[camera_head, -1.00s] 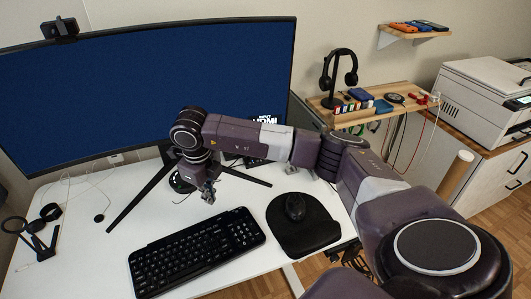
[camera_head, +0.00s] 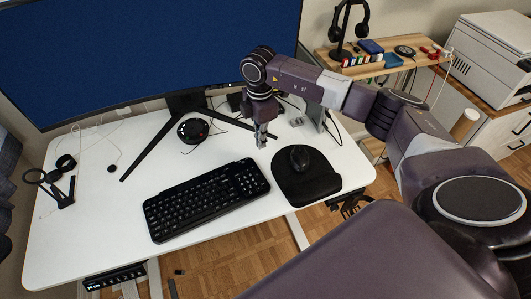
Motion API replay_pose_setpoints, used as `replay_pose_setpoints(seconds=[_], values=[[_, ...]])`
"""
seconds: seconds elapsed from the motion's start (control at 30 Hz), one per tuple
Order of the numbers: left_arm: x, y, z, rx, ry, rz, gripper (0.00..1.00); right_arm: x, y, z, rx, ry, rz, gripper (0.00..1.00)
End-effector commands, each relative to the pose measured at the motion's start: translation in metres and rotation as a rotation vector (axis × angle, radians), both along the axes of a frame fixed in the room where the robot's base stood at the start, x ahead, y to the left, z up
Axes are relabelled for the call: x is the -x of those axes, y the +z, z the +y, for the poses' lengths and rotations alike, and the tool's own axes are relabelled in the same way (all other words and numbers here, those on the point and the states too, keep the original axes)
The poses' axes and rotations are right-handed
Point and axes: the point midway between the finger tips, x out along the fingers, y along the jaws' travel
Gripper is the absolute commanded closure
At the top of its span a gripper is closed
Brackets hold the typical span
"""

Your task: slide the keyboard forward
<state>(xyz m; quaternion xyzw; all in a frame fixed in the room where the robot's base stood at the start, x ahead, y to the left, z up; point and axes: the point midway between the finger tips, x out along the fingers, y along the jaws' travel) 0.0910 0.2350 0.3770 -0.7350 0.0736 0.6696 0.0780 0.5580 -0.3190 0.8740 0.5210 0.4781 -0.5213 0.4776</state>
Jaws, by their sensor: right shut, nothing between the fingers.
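A black keyboard (camera_head: 207,200) lies on the white desk (camera_head: 110,225), set at a slant near the front edge. My right gripper (camera_head: 261,141) points down above the desk, behind the keyboard's right end and apart from it. Its fingers are shut with nothing between them. My left gripper is not in view.
A mouse (camera_head: 299,158) sits on a black mouse pad (camera_head: 306,180) right of the keyboard. A large monitor (camera_head: 150,50) on a splayed stand (camera_head: 150,147) fills the back. A round black device (camera_head: 193,130) stands under it.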

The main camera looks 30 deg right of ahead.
Motion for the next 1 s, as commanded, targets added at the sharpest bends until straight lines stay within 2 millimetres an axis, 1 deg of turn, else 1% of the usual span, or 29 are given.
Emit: replay_pose_setpoints(seconds=[0.17, 0.27, 0.73, 0.87, 1.0], values=[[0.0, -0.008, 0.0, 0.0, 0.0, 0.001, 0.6, 0.0, -0.01, 0.0, 0.0, -0.006, 0.001, 1.0], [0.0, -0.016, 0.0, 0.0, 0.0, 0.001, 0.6, 0.0, -0.02, 0.0, 0.0, -0.005, 0.001, 1.0], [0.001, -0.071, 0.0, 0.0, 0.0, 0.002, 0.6, 0.0, -0.087, 0.0, 0.0, -0.004, 0.0, 1.0], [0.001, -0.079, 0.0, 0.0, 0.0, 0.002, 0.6, 0.0, -0.098, 0.0, 0.0, -0.004, -0.001, 1.0], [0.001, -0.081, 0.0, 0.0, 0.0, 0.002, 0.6, 0.0, -0.101, 0.0, 0.0, -0.003, -0.001, 1.0]])
